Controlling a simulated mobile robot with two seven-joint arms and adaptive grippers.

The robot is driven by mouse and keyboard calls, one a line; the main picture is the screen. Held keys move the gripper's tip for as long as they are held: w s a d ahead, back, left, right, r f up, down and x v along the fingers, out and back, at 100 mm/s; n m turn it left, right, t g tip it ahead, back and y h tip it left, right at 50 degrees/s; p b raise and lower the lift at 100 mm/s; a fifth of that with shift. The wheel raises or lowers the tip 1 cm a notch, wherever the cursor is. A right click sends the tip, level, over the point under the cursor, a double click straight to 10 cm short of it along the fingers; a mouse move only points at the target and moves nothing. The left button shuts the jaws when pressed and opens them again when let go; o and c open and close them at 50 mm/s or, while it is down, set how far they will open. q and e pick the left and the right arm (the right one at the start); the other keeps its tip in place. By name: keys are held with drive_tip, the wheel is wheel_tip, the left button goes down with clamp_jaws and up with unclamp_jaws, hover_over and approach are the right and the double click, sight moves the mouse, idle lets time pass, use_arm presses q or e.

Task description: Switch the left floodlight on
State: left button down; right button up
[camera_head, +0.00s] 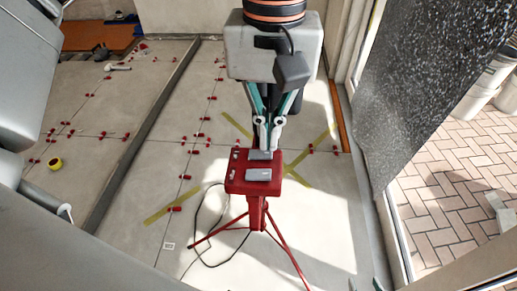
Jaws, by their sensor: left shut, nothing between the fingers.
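The floodlight is a red box (237,186) on a red tripod (284,247), upright in the middle of the head view. Its top carries a grey plate (259,175) and a smaller grey part (259,155) behind it. My left gripper (266,150) comes down from above, shut with nothing between its fingers. Its fingertips are at the rear grey part; I cannot tell whether they touch it. The fingers partly cover the back of the box. The lamp face is not visible, and I cannot tell whether it is lit. My right gripper is not in view.
A black cable (196,235) loops on the tiled floor left of the tripod. Red levelling clips (186,177) and yellow tape strips (171,205) lie around. A dark speckled slab (420,95) stands at the right. A yellow tape roll (55,163) lies at the left.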

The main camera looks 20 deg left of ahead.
sight(268, 153)
use_arm(q)
drive_tip(key=shift+f, duration=0.15)
idle(0.5)
drive_tip(key=shift+f+b, duration=0.65)
drive_tip(key=shift+f, duration=0.3)
drive_tip(key=shift+r, duration=0.1)
idle(0.5)
drive_tip(key=shift+r+p, duration=1.5)
drive_tip(key=shift+r, duration=0.25)
drive_tip(key=shift+r+p, duration=1.55)
drive_tip(key=shift+r, duration=0.2)
drive_tip(key=shift+f, duration=0.1)
